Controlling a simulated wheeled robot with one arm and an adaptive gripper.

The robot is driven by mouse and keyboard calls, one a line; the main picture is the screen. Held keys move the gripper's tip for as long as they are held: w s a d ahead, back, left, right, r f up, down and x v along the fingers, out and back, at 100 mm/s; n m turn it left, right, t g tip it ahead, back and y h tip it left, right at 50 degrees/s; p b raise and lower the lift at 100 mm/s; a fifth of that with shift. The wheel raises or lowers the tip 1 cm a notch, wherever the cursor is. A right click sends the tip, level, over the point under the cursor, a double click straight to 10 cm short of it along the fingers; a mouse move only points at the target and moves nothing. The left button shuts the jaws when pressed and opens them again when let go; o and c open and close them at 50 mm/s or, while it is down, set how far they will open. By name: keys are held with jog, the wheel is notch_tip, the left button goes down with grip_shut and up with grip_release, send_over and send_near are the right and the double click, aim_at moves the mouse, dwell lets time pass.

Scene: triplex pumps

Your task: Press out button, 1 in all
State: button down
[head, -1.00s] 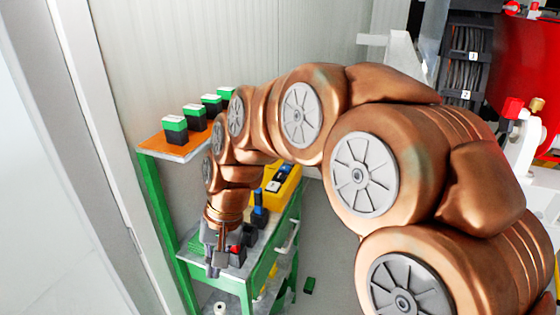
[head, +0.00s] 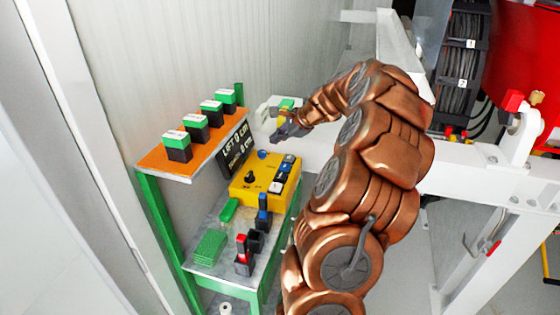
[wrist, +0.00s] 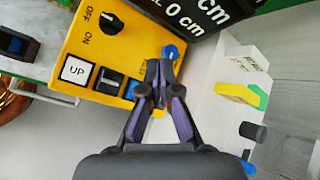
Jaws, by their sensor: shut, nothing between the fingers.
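A yellow control box (head: 240,193) stands on the grey shelf top. In the wrist view the box (wrist: 75,40) carries a white button marked UP (wrist: 75,70), a dark button (wrist: 108,80), a blue button (wrist: 132,90), a round blue button (wrist: 173,52) and a black OFF/ON knob (wrist: 110,23). I cannot read any label saying OUT. My gripper (head: 280,137) is shut and empty near the back right of the box. In the wrist view its fingertips (wrist: 158,70) appear over the box edge, between the round blue button and the row of buttons, hiding part of the panel. Contact cannot be told.
A black display (head: 235,150) stands behind the box. Several green-topped blocks stand on an orange shelf (head: 155,160) at left. Levers with red (head: 241,245) and blue (head: 263,203) handles are in front of the box. A white block (wrist: 235,62) is right of my fingers.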

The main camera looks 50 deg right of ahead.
jog(key=m, duration=0.1)
send_over(286, 166)
jog(key=shift+s+f+h, duration=0.15)
jog(key=shift+h, duration=0.15)
jog(key=shift+f, duration=0.1)
notch_tip(286, 166, down, 6)
jog(key=b, duration=0.4)
jog(key=shift+f+b, duration=0.25)
jog(key=shift+b, duration=0.05)
jog(key=shift+f, duration=1.1)
jog(key=shift+f, duration=0.1)
jog(key=shift+f+b, duration=0.3)
